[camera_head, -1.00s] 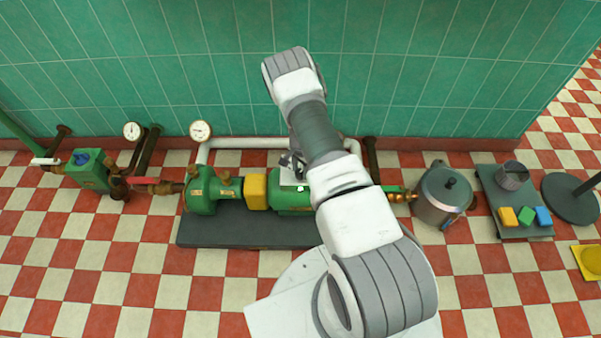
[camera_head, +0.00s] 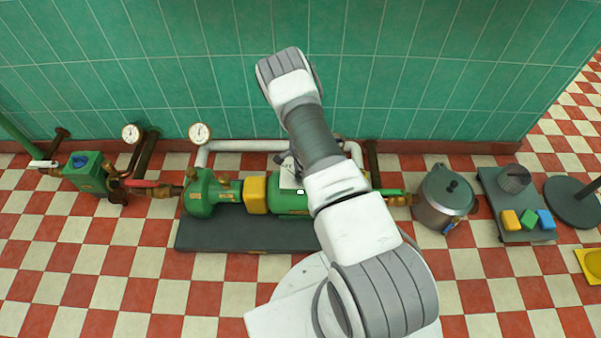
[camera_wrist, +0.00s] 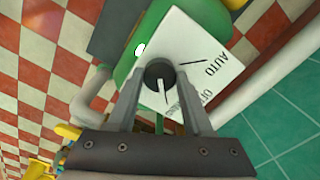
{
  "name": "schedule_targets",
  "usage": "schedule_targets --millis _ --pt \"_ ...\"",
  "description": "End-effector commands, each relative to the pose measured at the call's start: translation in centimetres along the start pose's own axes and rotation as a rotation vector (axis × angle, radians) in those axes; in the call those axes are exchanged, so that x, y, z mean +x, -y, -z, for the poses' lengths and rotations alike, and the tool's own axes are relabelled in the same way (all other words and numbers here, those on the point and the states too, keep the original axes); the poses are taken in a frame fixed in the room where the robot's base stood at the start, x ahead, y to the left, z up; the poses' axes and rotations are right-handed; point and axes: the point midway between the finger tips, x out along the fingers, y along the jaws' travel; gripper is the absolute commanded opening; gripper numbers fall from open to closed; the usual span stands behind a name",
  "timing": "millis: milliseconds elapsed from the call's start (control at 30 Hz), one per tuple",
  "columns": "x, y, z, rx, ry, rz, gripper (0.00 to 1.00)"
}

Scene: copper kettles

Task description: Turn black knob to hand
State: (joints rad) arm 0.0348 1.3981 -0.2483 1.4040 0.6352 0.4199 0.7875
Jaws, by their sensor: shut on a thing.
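The black knob (camera_wrist: 159,74) is on a white plate (camera_wrist: 187,37) on the green pump unit, with a white pointer mark toward the bottom of the wrist view. The plate reads AUTO to the right of the knob. A second word beginning with O is partly covered by a finger. My gripper (camera_wrist: 160,80) is shut on the knob, with one finger on each side. In the head view the white plate (camera_head: 289,176) shows beside my arm. The knob and fingertips are hard to make out there. I cannot see a HAND label.
The green pump (camera_head: 200,192) and yellow coupling (camera_head: 255,194) sit on a dark base (camera_head: 240,234). A white pipe (camera_head: 240,145) runs behind, along the tiled wall. A grey pot (camera_head: 443,200) stands right, near a tray (camera_head: 524,236) of coloured blocks.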

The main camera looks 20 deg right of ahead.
Motion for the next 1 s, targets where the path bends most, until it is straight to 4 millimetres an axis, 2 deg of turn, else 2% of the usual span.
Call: schedule_targets --millis 33,67,200,233,500,633,767,1000 --pt "0.0 0.0 0.0 0.003 0.0 0.0 0.0" --pt "0.0 0.0 0.0 0.003 0.0 0.001 0.52" --pt "0.0 0.0 0.0 0.002 0.0 0.0 0.78" --pt "0.0 0.0 0.0 0.002 0.0 0.0 0.81" --pt "-0.1 0.0 0.0 0.0 0.0 0.0 0.81" --pt "-1.1 0.1 0.0 0.0 0.0 0.001 0.81" --pt "-3.5 0.1 0.0 0.0 0.0 0.002 0.81" --pt "-9.5 0.1 0.0 0.0 0.0 0.003 0.81"
